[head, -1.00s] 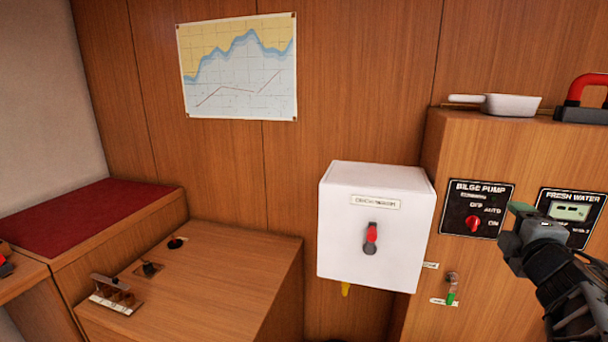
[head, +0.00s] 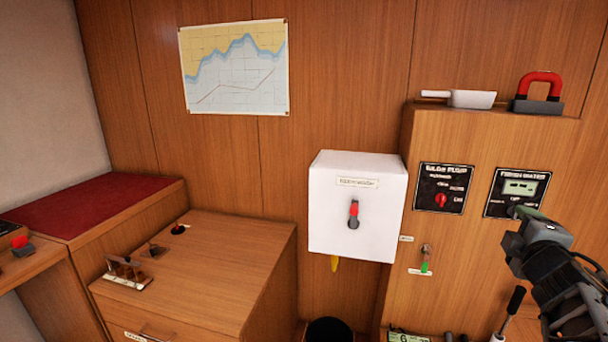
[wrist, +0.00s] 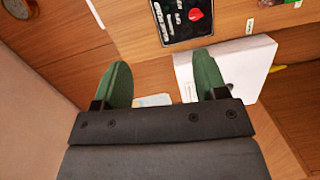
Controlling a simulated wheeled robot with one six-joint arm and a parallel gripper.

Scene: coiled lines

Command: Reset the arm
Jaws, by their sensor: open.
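My gripper (head: 524,213) is at the right of the head view, in front of the wooden cabinet with the panels. In the wrist view my gripper (wrist: 160,80) shows two green fingers spread apart with nothing held between them. Beyond the fingers are the bilge pump panel (wrist: 176,28) with its red knob and a white box (wrist: 252,62), both apart from the fingers. In the head view the white box (head: 330,215) hangs on the wall with a red-tipped lever on its front, and the bilge pump panel (head: 430,200) is to its right.
A white scoop (head: 472,98) and a red-handled block (head: 540,90) lie on the cabinet top. The fresh water panel (head: 502,208) is close behind my gripper. A black bin (head: 328,331) stands low in the middle. A wooden counter (head: 220,255) with small fittings is at left.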

